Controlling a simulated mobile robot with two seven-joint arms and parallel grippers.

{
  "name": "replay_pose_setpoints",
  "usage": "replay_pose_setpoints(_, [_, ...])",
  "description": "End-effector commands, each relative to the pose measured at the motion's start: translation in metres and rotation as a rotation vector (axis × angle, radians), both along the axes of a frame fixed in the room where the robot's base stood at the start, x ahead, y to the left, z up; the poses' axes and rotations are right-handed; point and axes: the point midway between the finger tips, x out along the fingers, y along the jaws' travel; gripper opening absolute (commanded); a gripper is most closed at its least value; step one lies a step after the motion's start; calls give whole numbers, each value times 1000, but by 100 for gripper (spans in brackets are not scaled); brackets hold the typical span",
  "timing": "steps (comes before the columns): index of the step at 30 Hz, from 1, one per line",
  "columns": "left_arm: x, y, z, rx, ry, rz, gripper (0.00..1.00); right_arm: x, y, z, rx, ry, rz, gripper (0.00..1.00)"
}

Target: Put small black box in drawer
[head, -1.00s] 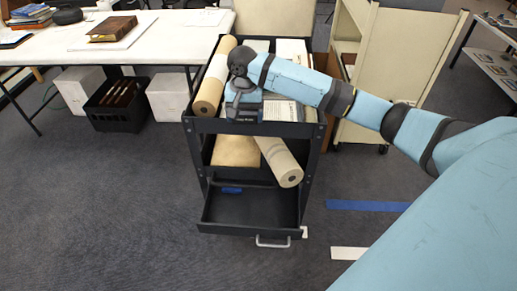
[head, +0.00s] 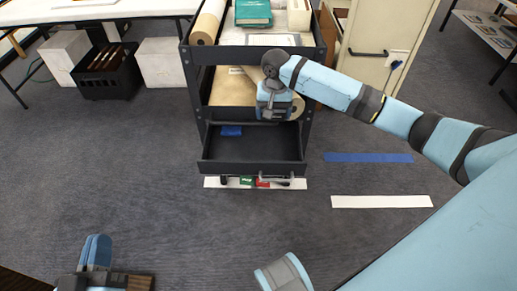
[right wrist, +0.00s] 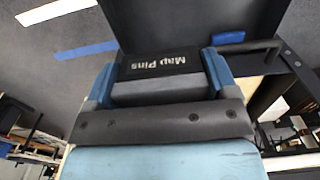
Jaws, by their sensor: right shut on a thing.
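My right gripper (head: 273,104) is shut on the small black box (right wrist: 160,65), lettered "Map Pins" in the right wrist view. The blue fingers clasp its two ends. In the head view the gripper mostly hides the box. It is over the back of the open black drawer (head: 252,168) at the bottom of the cart, and the box is above the drawer floor. The drawer has a blue item (head: 231,131) at its back left and otherwise looks empty. Blue and grey parts of mine (head: 96,255) show at the bottom left; my left gripper's jaws are not clear there.
The black cart (head: 200,130) holds paper rolls (head: 207,22) and a teal box (head: 253,12) on upper shelves. A rolled tube lies behind my right gripper. A cream cabinet (head: 385,30) stands at right. Open carpet lies before the drawer.

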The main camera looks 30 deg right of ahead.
Motion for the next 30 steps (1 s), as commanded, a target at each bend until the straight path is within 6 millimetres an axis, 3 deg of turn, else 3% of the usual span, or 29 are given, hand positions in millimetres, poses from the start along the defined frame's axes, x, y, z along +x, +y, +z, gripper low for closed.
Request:
replay_pose_setpoints(5, [-1,-1,2,-15,-22,-7,0,0,0,-13,0,1,6,56])
replay_pose_setpoints(9, [-3,-5,8,-47,-69,-24,0,-1,0,-42,-2,3,7,56])
replay_pose_setpoints(21, [1,-10,-56,40,114,-80,0,-1,-1,-145,-2,1,6,56])
replay_pose_setpoints(30, [0,-12,-73,71,172,-100,0,0,-1,-171,-1,0,6,56])
